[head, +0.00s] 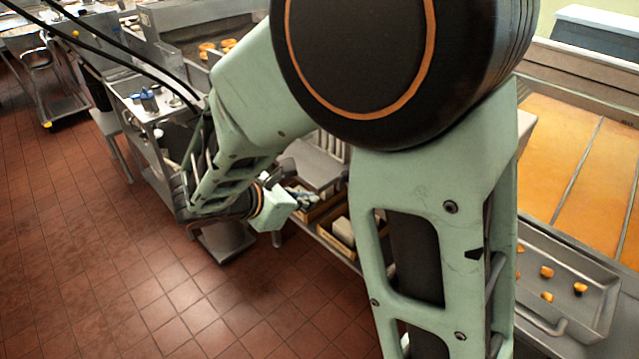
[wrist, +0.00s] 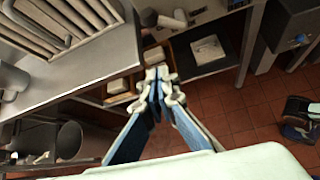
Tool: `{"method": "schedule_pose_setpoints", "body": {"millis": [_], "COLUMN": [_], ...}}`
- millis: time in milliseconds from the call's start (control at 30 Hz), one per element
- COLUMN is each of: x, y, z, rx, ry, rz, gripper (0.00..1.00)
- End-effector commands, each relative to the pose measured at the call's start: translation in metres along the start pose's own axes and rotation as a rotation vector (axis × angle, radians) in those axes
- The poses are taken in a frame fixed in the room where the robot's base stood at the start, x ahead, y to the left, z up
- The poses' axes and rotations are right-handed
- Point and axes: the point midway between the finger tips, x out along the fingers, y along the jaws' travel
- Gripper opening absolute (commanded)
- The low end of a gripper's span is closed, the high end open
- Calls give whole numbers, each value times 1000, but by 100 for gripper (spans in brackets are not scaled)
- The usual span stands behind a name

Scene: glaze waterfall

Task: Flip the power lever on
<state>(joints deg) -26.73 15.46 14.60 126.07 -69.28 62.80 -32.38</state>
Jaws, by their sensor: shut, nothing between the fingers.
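My gripper (wrist: 158,76) is shut and empty in the wrist view, its pale fingertips together in front of a steel counter's edge. In the head view my gripper (head: 304,197) is small and partly hidden by my arm, beside the steel counter. I cannot make out the power lever for certain in either view. Small pale fittings (wrist: 172,20) show on a grey metal face just beyond the fingertips in the wrist view, too small to identify. My arm hides much of the middle of the head view.
A steel counter (wrist: 90,70) with a slatted rack fills the wrist view's upper left. Below it is a shelf with boxes (head: 343,232). A tray of pastries (head: 585,312) is at lower right. The tiled floor (head: 110,255) at left is clear.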

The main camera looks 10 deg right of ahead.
Motion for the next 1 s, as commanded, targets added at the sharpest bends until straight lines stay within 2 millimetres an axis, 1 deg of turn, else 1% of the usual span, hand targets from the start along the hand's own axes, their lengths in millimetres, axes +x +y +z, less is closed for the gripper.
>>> {"method": "schedule_pose_setpoints", "body": {"millis": [167,300,467,500,533,700,833,1000], "x": [32,63,96,90,87,80,79,79], "y": [-2,-2,-2,0,0,0,-1,-1], "z": [0,-1,-1,10,16,33,37,38], "rx": [-1,-1,-1,4,4,3,0,0], "ry": [-1,0,0,-1,-2,0,1,1], "rz": [-7,-8,-6,-1,0,0,-1,-1], "gripper": [0,0,0,0,0,0,0,0]}}
